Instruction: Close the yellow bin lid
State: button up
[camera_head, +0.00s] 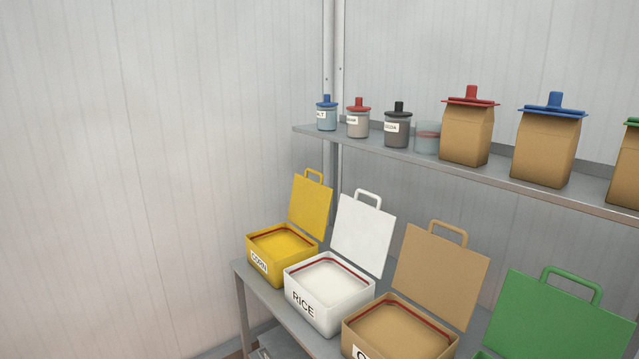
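The yellow bin (284,264) stands at the far left end of the lower shelf, with a label that reads CORN. Its yellow lid (310,207) is open, standing up and tilted a little back from the rear edge, with a loop handle at its top. Yellow contents show inside, below a red line around the inner wall. My gripper is not in this view.
A white bin (330,314) labelled RICE stands just right of the yellow bin. A tan bin (393,335) and a green lid (547,318) follow, all lids open. The upper shelf (500,172) holds jars and brown bags. The left is clear.

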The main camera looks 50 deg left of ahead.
aim_at(310, 202)
jog(key=k+j+u, duration=0.2)
jog(key=j+u, duration=0.25)
jog(key=k+j+u, duration=0.1)
jog(key=j+u, duration=0.75)
jog(key=j, duration=0.25)
jog(key=i+j+z, duration=0.25)
jog(key=i+j, duration=0.3)
